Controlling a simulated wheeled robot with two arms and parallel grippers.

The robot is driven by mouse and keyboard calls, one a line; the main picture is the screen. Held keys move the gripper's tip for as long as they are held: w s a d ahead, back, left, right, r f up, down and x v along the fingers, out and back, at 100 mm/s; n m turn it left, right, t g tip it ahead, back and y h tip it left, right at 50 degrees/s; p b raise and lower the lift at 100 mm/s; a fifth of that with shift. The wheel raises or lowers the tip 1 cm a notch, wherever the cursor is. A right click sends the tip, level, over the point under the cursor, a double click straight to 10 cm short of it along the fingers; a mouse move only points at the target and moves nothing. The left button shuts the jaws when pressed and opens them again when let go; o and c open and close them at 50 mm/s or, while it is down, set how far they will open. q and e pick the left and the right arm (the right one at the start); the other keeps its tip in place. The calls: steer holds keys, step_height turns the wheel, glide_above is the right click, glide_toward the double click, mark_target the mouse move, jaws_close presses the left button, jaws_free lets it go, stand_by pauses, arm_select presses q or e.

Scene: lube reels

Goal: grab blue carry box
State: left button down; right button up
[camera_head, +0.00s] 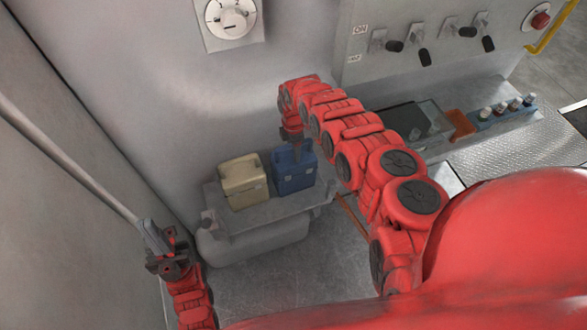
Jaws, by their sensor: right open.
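The blue carry box (293,174) stands upright on a light grey shelf (240,217) at the centre left, right of a cream box. My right gripper (297,146) points down at the top of the blue box, open; its dark fingers overlap the box's top and handle area, and I cannot tell whether they touch it. My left gripper (168,262) is at the lower left, at the end of a long grey rod (80,165). Whether its fingers are open or shut on the rod's end is unclear.
The cream box (243,181) stands close beside the blue one. A grey wall with a round dial (231,14) rises behind. A panel with black levers (424,56) is at the upper right. A dark case (425,122) and a blue tray (503,116) sit on the right ledge.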

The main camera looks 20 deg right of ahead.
jaws_close()
stand_by(0.3)
stand_by(1.2)
